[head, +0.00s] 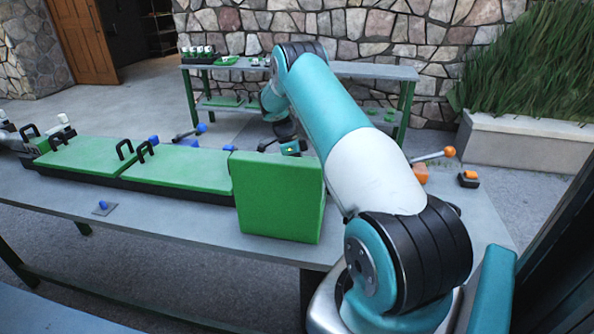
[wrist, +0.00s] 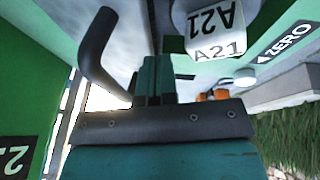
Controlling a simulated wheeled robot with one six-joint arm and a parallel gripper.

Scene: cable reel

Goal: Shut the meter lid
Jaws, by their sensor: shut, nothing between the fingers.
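In the head view a green lid (head: 278,195) stands upright at the near end of a row of green boxes, with its broad face toward me. I take it to be the meter lid, standing open. My gripper (wrist: 153,72) is shut and empty, just right of the handle. A gap shows between them. In the head view the fingers are hidden behind the upright lid.
A white A21 tag (wrist: 216,38) is just beyond my fingers, with a green ZERO panel (wrist: 275,45) at right. Two flat green lids (head: 85,158) with black handles lie to the left.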

